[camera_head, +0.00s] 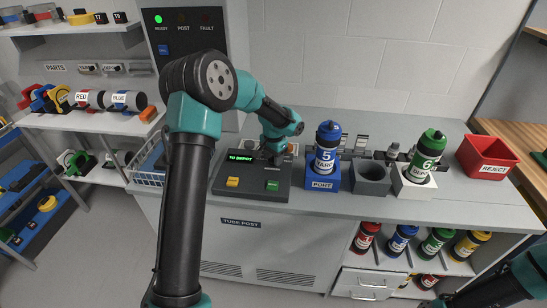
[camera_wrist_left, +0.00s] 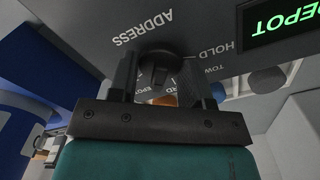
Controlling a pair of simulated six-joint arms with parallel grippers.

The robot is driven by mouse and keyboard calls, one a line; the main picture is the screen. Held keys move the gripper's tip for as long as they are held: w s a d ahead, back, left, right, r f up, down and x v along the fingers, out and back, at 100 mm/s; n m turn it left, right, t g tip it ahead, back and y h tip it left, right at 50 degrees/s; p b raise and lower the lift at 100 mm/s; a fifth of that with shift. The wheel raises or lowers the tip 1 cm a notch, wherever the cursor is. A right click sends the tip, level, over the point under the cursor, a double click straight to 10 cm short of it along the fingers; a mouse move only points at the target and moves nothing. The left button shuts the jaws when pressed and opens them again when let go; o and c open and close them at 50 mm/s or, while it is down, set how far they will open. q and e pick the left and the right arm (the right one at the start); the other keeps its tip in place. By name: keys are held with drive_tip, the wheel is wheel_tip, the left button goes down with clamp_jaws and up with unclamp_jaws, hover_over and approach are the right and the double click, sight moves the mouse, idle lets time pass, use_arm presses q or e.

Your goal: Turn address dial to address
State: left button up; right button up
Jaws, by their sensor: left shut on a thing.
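The dark control console (camera_head: 238,184) stands on the counter. Its green display (camera_head: 241,157) reads "TO DEPOT", and part of it shows in the left wrist view (camera_wrist_left: 284,24). The black address dial (camera_wrist_left: 155,66) sits on the grey panel, below the upside-down word "ADDRESS" in the left wrist view. My left gripper (camera_wrist_left: 155,82) is shut on the dial, one finger on each side. Its fingers and wrist hide the dial's lower part and some labels. In the head view my left gripper (camera_head: 275,155) is at the console's upper right. My right arm shows at the lower right corner; its gripper is out of frame.
A yellow button (camera_head: 232,182) and a green button (camera_head: 272,186) are on the console front.

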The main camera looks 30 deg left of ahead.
use_arm(q)
drive_tip(key=shift+m, duration=0.4)
drive_tip(key=m, duration=0.5)
drive_tip(key=shift+m, duration=0.4)
drive_tip(key=o, duration=0.9)
drive_tip(key=shift+r, duration=0.15)
wheel_tip(320, 180, up, 17)
drive_tip(key=shift+r, duration=0.1)
idle(0.6)
